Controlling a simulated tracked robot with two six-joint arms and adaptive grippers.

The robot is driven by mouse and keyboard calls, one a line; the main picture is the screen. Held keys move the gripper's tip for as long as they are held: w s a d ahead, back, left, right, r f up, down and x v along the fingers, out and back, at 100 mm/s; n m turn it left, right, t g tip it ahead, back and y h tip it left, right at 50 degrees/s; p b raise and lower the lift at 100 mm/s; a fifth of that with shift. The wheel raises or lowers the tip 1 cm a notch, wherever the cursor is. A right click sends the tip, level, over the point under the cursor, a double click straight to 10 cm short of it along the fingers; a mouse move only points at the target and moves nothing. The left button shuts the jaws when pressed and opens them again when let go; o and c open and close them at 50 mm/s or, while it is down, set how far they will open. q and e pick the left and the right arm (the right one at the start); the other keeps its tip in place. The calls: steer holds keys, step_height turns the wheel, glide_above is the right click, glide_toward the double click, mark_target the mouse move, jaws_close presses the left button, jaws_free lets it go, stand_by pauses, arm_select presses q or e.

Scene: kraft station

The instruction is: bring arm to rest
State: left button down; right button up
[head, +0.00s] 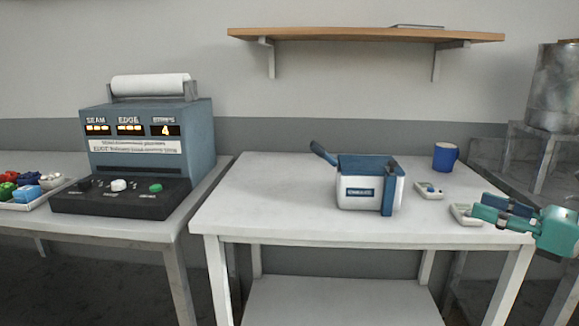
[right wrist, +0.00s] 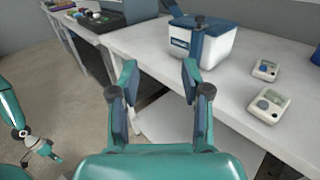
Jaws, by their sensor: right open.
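My right gripper (head: 485,212) is at the right front edge of the white table in the head view. In the right wrist view its two fingers (right wrist: 158,95) are spread wide with nothing between them. The fingers point toward the table's front edge. My left gripper is not in the head view; a teal arm part of mine (right wrist: 14,110) shows at the left of the right wrist view.
A blue machine (head: 150,140) and a tray of coloured pieces (head: 50,195) stand on the left table.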

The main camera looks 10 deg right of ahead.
steer(key=w+a+f+g+y, duration=0.2)
steer(key=w+a+f+g, duration=0.15)
steer(key=a+f, duration=0.75)
steer(key=w+a+f+g+y, duration=0.1)
steer(key=w+a+f+g, duration=0.4)
steer(key=f, duration=1)
steer(key=s+a+f+n+g+h, duration=0.1)
steer(key=s+a+f+n+g, duration=0.1)
steer(key=s+a+f, duration=0.5)
steer(key=s+a+f+n+g+h, duration=0.1)
steer(key=s+a+f+n+g, duration=0.15)
steer(key=a+f, duration=0.4)
steer(key=s+f+n+g+h, duration=0.5)
steer(key=s+f+n+h, duration=0.2)
steer(key=s+f+n, duration=1.2)
steer(key=w+f+n+t, duration=0.2)
steer(key=n+t, duration=0.1)
step_height(320, 180, up, 20)
steer(key=p, duration=2)
steer(key=shift+r+n, duration=0.15)
steer(key=shift+n, duration=0.2)
